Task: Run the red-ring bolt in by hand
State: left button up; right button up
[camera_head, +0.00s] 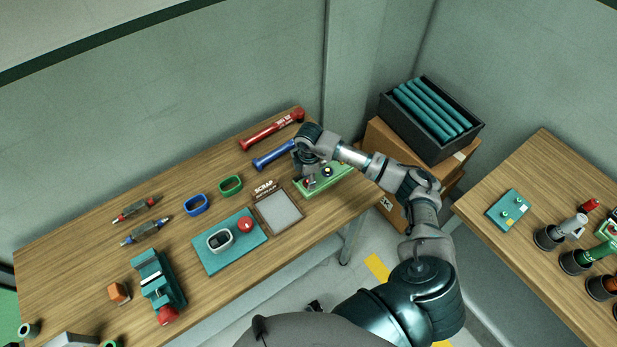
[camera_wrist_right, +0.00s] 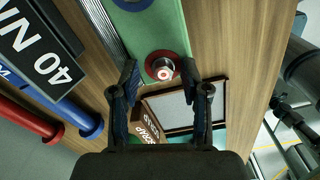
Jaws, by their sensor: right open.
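The red-ring bolt (camera_wrist_right: 162,67) stands in a green block (camera_wrist_right: 166,22) in the right wrist view, its pale head ringed in red. In the head view the green block (camera_head: 341,177) lies near the table's right end, and the bolt shows as a small red spot (camera_head: 307,183) beside my gripper. My right gripper (camera_head: 309,172) is low over the block's left end. In the wrist view its two fingers (camera_wrist_right: 166,88) are spread and empty, with the bolt between and just beyond their tips. I cannot tell its height above the bolt. My left gripper is out of view.
A second, dark bolt (camera_head: 328,171) stands farther right on the block. A blue wrench (camera_head: 273,156) and red wrench (camera_head: 272,129) lie behind. The SCRAP tray (camera_head: 257,213) is close on the left.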

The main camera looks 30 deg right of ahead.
jog(key=shift+r, duration=0.1)
notch_tip(320, 180, up, 12)
dwell(0.4)
jog(key=shift+f, duration=0.2)
